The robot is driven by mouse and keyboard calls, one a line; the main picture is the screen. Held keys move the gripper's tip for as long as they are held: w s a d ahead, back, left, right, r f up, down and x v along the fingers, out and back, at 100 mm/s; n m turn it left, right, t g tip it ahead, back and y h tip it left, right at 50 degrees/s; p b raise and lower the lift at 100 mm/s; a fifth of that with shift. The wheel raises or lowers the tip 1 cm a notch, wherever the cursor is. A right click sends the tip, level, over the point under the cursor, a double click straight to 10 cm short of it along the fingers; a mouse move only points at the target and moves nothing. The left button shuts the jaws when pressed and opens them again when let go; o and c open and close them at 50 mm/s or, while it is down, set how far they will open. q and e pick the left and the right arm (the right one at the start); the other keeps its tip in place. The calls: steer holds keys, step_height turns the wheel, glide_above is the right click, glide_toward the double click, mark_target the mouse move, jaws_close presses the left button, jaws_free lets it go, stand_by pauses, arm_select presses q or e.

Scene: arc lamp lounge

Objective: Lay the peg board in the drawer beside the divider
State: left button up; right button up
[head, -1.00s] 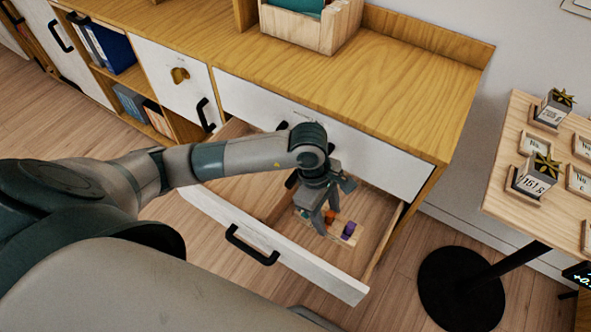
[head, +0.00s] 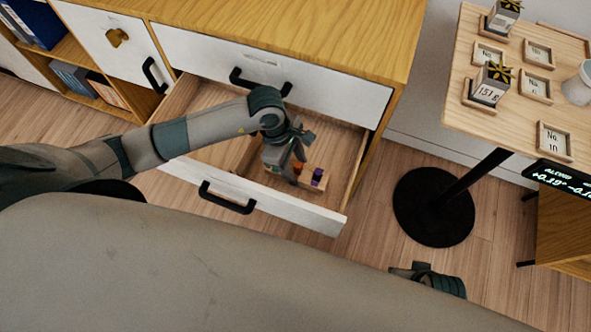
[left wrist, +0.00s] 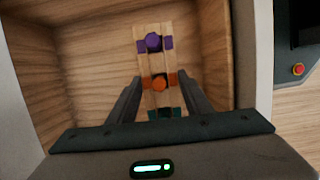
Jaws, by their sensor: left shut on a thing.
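The peg board (head: 311,184) is a narrow pale wooden strip with purple, orange and dark green pegs. It is inside the open drawer (head: 280,207), near the front panel and right part. My left gripper (head: 287,172) reaches down into the drawer and is shut on the board. In the left wrist view the board (left wrist: 154,62) lies lengthwise between the fingers (left wrist: 160,95), its purple end pointing away. Whether it touches the drawer floor I cannot tell. The wooden divider (head: 243,158) stands left of the gripper, partly hidden by my arm. Part of my right arm end (head: 428,280) shows low down, its jaws unclear.
The wooden cabinet (head: 300,35) stands above and behind the drawer. A round black base (head: 434,206) stands on the floor to the right, under a small table (head: 510,110) with several framed tags and grey blocks. The drawer's left compartment (head: 200,100) looks empty.

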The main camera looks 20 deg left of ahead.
mark_target(295, 173)
arm_select(q)
steer(key=shift+f, duration=1.65)
steer(key=shift+f, duration=0.1)
steer(key=o, duration=1.3)
steer(key=v, duration=1.2)
